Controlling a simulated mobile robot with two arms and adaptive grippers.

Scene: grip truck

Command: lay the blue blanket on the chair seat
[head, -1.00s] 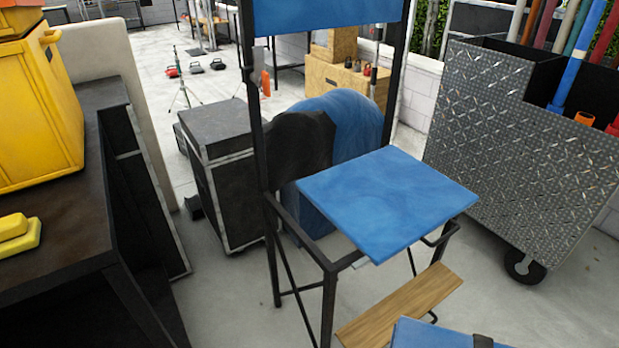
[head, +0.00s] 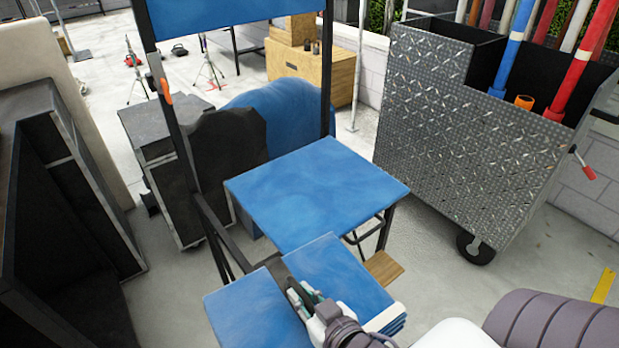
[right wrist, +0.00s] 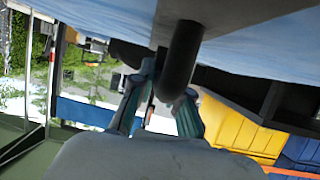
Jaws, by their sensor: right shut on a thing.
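The chair has a flat blue seat (head: 317,187) on a dark metal frame, with a blue panel (head: 232,15) across its upper back. The folded blue blanket (head: 345,270) is in front of the seat, at the bottom of the head view, and covers the seat's near edge. A dark band crosses the blanket's middle. My right gripper (head: 300,292) is at this band. In the right wrist view my right gripper (right wrist: 163,98) is shut on a dark rounded bar, with the blue blanket (right wrist: 270,48) spread above. My left gripper is not in view.
A diamond-plate cart (head: 450,125) with coloured poles stands to the right. A black case (head: 160,130) and dark and blue rounded bulks (head: 285,110) are behind the chair. Dark shelving (head: 60,190) is at the left. The wooden footrest (head: 385,268) is partly hidden.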

